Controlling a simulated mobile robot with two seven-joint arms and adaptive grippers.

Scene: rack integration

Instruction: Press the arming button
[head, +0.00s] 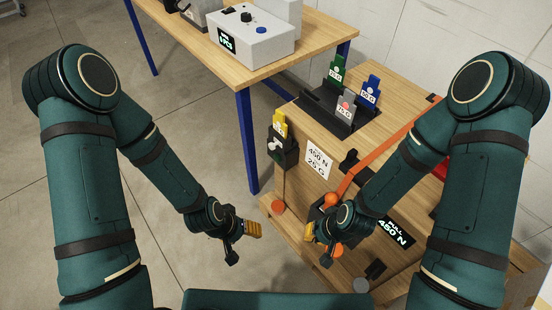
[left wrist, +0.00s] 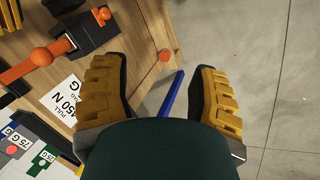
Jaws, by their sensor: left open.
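No button in view is legibly marked as the arming one. An orange round button (head: 278,207) sits low on the left part of the wooden cabinet; in the left wrist view, an orange disc (left wrist: 165,56) shows beyond my fingers. A blue round button (head: 261,30) and a black knob are on a white box (head: 255,48) with a lit display. My left gripper (head: 246,243) is open and empty, left of the cabinet and apart from it; its yellow fingers are wide apart in the left wrist view (left wrist: 163,92). My right gripper (head: 317,246) is in front of the cabinet, its jaws unclear.
The wooden cabinet (head: 300,190) carries green, blue and grey tags in a black holder (head: 322,110), with a yellow tag on its side. An orange bar (head: 375,155) and a "PULL 450 N" display (head: 395,230) are at right. A blue-legged table (head: 325,30) stands behind. Floor at left is clear.

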